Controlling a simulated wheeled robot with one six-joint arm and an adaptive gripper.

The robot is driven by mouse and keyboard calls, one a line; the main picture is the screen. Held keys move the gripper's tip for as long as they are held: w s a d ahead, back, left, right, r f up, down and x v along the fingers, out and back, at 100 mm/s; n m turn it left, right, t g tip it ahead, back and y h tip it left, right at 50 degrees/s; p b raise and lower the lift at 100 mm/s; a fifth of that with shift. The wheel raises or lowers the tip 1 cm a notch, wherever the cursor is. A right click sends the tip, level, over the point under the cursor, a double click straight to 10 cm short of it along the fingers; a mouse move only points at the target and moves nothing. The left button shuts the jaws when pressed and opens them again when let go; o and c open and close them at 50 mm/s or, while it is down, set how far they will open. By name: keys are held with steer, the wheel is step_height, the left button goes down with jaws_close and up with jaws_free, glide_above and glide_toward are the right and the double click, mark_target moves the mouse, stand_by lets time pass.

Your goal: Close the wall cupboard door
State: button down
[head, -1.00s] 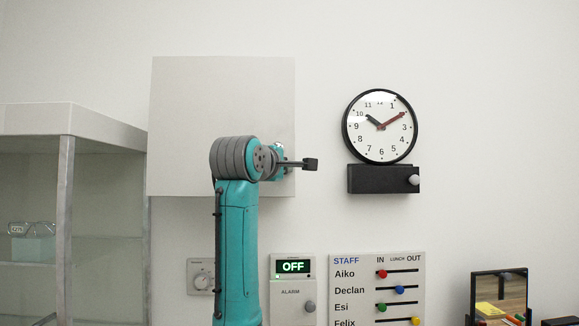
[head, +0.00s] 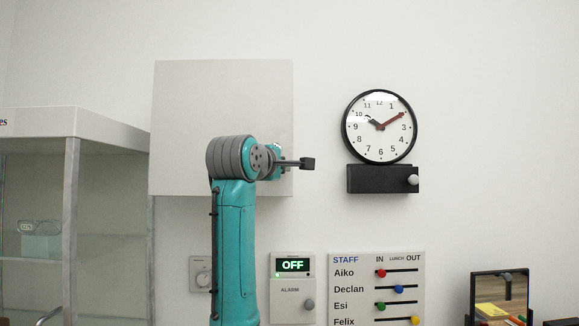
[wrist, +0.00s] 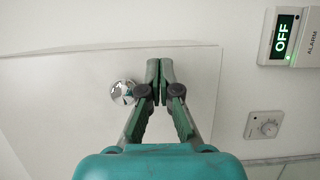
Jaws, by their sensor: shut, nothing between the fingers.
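The wall cupboard door (head: 205,105) is a plain off-white square panel, seen nearly face-on in the head view. It also fills much of the wrist view (wrist: 65,105). I cannot tell how far it stands open. Its round chrome knob (wrist: 123,92) shows in the wrist view, near the panel's upper edge there. My gripper (wrist: 160,70) is shut and empty, with its fingertips in front of the door beside the knob. Whether they touch the door is not clear. In the head view my arm covers the door's lower right part and hides the fingertips.
A grey-framed glass cabinet (head: 72,215) stands at the left. A clock (head: 380,127) on a black box (head: 382,179) hangs to the right. Below are a thermostat (head: 200,272), an alarm panel (head: 293,290) and a staff board (head: 377,285). Bare wall lies between door and clock.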

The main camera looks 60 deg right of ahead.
steer(key=s+a, duration=0.3)
steer(key=s, duration=0.8)
steer(key=shift+a+r, duration=0.15)
steer(key=shift+a, duration=0.25)
